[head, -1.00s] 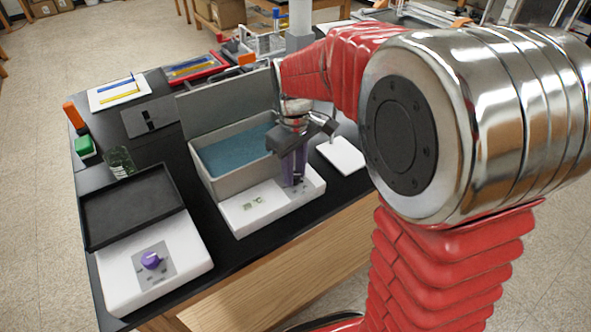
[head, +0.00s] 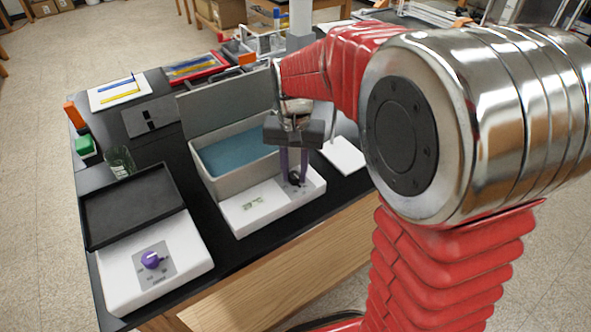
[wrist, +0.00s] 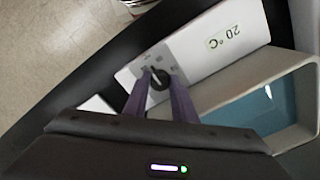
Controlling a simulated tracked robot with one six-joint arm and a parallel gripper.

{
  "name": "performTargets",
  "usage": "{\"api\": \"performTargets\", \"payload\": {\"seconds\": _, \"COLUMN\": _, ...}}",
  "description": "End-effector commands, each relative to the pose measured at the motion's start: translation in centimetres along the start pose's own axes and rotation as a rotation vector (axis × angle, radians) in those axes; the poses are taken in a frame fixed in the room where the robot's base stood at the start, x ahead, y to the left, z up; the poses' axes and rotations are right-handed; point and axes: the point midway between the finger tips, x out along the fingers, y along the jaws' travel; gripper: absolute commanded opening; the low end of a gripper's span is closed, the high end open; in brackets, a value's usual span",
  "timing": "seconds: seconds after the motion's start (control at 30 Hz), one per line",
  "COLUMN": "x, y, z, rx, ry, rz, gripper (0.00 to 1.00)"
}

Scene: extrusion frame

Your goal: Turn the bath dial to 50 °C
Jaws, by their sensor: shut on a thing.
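The bath dial (head: 294,179) is a black knob on the white front panel of the water bath (head: 238,214). It also shows in the wrist view (wrist: 159,79), with a light pointer mark on it. My gripper (head: 293,176) points down over the panel, and its two purple fingers are shut on the dial, one on each side. The bath display (wrist: 223,37) appears upside down in the wrist view and reads 20 °C. The fingers partly cover the scale around the dial.
The bath's open tank (head: 206,181) holds blue water behind the panel, with a raised grey lid. A hotplate with a purple knob (head: 151,259) stands at the left. A white pad (head: 342,156) lies to the right of the bath.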

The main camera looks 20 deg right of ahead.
Motion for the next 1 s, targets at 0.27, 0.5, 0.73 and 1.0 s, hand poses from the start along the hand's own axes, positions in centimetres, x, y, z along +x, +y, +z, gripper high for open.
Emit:
{"api": "performTargets", "payload": {"seconds": 0.27, "x": -0.21, "y": -0.13, "z": -0.29, "rx": 0.26, "ry": 0.009, "rz": -0.005, "gripper": 0.02}}
{"api": "performTargets", "payload": {"seconds": 0.5, "x": -0.22, "y": -0.17, "z": -0.31, "rx": 0.446, "ry": 0.009, "rz": -0.006, "gripper": 0.02}}
{"api": "performTargets", "payload": {"seconds": 0.73, "x": -0.23, "y": -0.19, "z": -0.33, "rx": 0.551, "ry": 0.009, "rz": -0.007, "gripper": 0.02}}
{"api": "performTargets", "payload": {"seconds": 1.0, "x": -0.24, "y": -0.21, "z": -0.34, "rx": 0.588, "ry": 0.009, "rz": -0.007, "gripper": 0.02}}
